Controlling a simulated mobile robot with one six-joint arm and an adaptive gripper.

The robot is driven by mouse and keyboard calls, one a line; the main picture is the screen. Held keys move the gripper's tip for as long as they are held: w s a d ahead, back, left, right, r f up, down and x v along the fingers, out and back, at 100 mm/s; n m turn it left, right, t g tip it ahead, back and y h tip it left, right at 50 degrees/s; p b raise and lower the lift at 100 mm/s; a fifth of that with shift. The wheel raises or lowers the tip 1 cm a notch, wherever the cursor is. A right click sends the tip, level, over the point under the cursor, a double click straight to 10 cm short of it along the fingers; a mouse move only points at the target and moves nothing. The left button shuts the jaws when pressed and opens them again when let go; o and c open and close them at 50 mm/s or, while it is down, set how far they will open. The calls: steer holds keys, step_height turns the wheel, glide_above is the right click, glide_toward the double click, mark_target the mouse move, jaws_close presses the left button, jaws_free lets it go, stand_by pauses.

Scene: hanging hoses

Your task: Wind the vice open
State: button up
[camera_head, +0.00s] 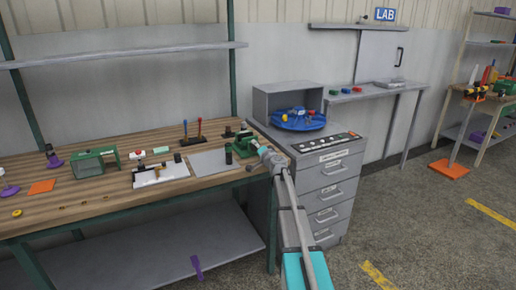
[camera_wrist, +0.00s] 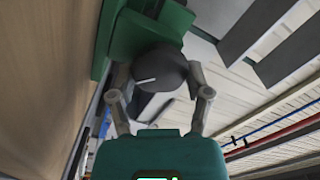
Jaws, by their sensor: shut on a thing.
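The green vice (camera_head: 243,147) is mounted at the right end of the wooden workbench. In the wrist view, its green body (camera_wrist: 118,40) fills the upper left and middle. A dark round knob (camera_wrist: 160,66) with a pale line on its face sticks out from the vice towards my wrist. My gripper (camera_head: 268,156) is at the vice's right side. In the wrist view, my gripper (camera_wrist: 159,80) has one finger on each side of the knob and is shut on it. How far apart the vice's jaws stand is too small to tell.
The workbench (camera_head: 105,205) also holds a grey plate (camera_head: 208,162), a stand with red and blue levers (camera_head: 192,134) and a green housing (camera_head: 95,162). A grey drawer cabinet (camera_head: 330,190) with a blue round tray (camera_head: 298,122) stands close right of the vice.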

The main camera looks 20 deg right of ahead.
steer(key=n, duration=0.6)
steer(key=shift+a+r+n, duration=0.1)
steer(key=shift+n, duration=0.2)
steer(key=n, duration=0.6)
steer(key=shift+a, duration=0.15)
steer(key=n, duration=0.6)
steer(key=shift+a+n, duration=0.1)
steer(key=shift+n, duration=0.2)
steer(key=n, duration=0.6)
steer(key=o, duration=1.2)
steer(key=shift+c, duration=0.2)
steer(key=s, duration=1.2)
